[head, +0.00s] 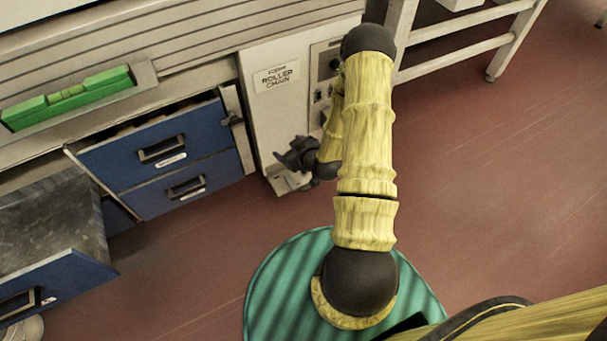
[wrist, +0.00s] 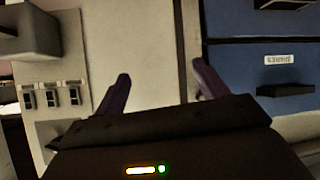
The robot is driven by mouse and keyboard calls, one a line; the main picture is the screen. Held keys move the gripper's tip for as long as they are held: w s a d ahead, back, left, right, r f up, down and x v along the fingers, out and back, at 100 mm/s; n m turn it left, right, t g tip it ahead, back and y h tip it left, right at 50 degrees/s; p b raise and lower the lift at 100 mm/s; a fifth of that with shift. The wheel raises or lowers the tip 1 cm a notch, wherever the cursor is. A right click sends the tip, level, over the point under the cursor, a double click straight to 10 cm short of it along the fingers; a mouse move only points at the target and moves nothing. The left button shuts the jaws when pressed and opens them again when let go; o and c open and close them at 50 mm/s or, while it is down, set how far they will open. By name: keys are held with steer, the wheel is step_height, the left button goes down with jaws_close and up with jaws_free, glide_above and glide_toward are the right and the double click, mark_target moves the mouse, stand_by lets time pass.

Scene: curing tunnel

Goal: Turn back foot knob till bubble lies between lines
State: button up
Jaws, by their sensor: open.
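A green spirit level (head: 105,82) lies on a ledge at the upper left of the head view. A lighter vial shows at its middle, but the bubble and lines are too small to make out. My gripper (head: 284,160) is in front of the white cabinet's lower part, beside the blue drawers. In the wrist view my gripper (wrist: 163,88) has its two dark fingers apart with nothing between them, facing a pale panel. A pale foot bracket (head: 284,185) shows just below my gripper in the head view. I cannot make out the back foot knob; my arm may hide it.
The white cabinet (head: 270,105) has a roller chain label and a switch panel (head: 322,62), whose switches (wrist: 52,96) also show in the wrist view. Blue drawers (head: 165,150) stand left of it. An open drawer (head: 60,285) juts out lower left.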

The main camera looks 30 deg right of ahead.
step_height(320, 180, down, 17)
steer(key=s+d+m+t+h+b, duration=0.2)
steer(key=t+b, duration=0.2)
steer(key=b, duration=0.6)
steer(key=m+t+h+b, duration=0.2)
steer(key=m+h+b, duration=0.3)
steer(key=b, duration=0.4)
glide_toward(305, 171)
steer(key=v, duration=0.4)
steer(key=shift+s+a+r, duration=0.1)
steer(key=shift+s+r, duration=0.2)
steer(key=shift+r, duration=0.15)
steer(key=shift+w, duration=0.1)
steer(key=b+x, duration=0.3)
steer(key=x, duration=0.2)
steer(key=b+x, duration=0.3)
steer(key=x, duration=0.3)
steer(key=b+x, duration=0.4)
steer(key=x, duration=0.1)
steer(key=shift+w+f, duration=0.15)
steer(key=shift+f, duration=0.15)
steer(key=shift+w+d+r, duration=0.15)
steer(key=shift+w+d, duration=0.05)
steer(key=shift+w, duration=0.3)
